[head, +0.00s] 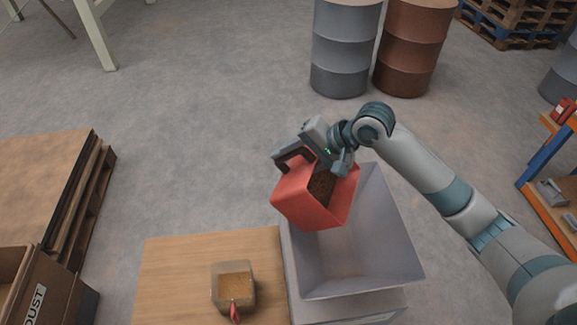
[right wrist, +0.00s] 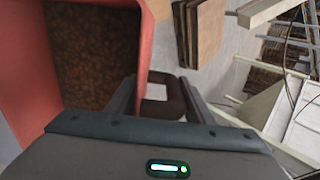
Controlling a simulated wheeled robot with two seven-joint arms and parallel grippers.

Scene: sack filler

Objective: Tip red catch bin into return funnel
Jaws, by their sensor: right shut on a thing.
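The red catch bin (head: 308,203) is held tilted over the return funnel, its opening turned toward the right. My right gripper (head: 318,155) is shut on the bin's dark handle (right wrist: 165,97) at the bin's upper side. The return funnel (head: 375,245) is a wide grey-white square hopper below and to the right of the bin. The funnel walls that I can see look bare. My left gripper is not in view.
A wooden table (head: 175,265) left of the funnel bears a small clear container (head: 234,287) with tan contents and a red handle. A cardboard box (head: 40,290) marked "DUST" stands at lower left. Two drums (head: 345,50) stand behind, and a shelf (head: 548,200) at right.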

